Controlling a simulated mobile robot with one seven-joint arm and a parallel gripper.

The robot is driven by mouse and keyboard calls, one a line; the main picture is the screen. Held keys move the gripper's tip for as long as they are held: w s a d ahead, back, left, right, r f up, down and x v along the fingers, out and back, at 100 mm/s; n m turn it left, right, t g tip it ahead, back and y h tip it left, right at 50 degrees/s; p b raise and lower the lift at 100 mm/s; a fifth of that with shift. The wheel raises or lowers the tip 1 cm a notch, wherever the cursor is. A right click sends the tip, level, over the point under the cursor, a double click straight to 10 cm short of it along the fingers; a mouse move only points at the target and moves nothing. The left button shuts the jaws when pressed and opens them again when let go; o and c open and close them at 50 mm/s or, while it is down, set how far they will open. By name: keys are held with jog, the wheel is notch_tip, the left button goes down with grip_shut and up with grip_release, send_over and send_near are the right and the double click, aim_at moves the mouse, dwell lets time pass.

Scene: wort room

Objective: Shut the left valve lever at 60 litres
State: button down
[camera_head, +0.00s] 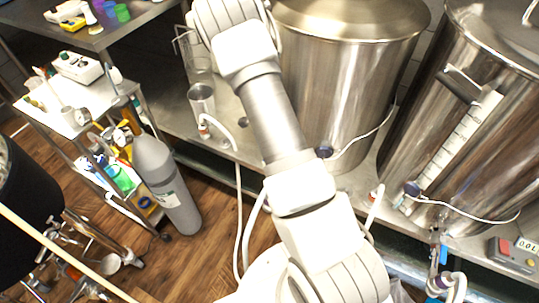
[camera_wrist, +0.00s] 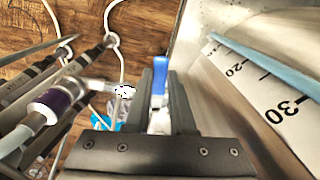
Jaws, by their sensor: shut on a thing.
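In the wrist view my gripper (camera_wrist: 162,72) is shut on a blue valve lever (camera_wrist: 159,76), which stands between its two dark fingers. The valve body below the lever is mostly hidden by the fingers. A level scale (camera_wrist: 255,85) with marks 20 and 30 runs beside a pale blue strip at the right of the wrist view. In the head view my arm crosses the middle and my gripper does not show. Another blue valve lever (camera_head: 443,254) is at the lower right there, below the right steel kettle (camera_head: 468,110). A display (camera_head: 525,245) seems to read 0.0 L.
A middle steel kettle (camera_head: 345,75) stands behind my arm. A grey gas cylinder (camera_head: 168,185) and a loaded trolley (camera_head: 75,115) stand at the left. White hoses (camera_head: 238,220) hang by the bench.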

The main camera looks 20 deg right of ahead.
jog(key=shift+w+d+m+p, duration=0.4)
jog(key=shift+m+p, duration=0.05)
jog(key=shift+m, duration=0.35)
jog(key=c, duration=0.8)
grip_release()
jog(key=shift+o, duration=0.2)
notch_tip(320, 180, up, 18)
jog(key=p, duration=0.4)
jog(key=shift+f, duration=0.25)
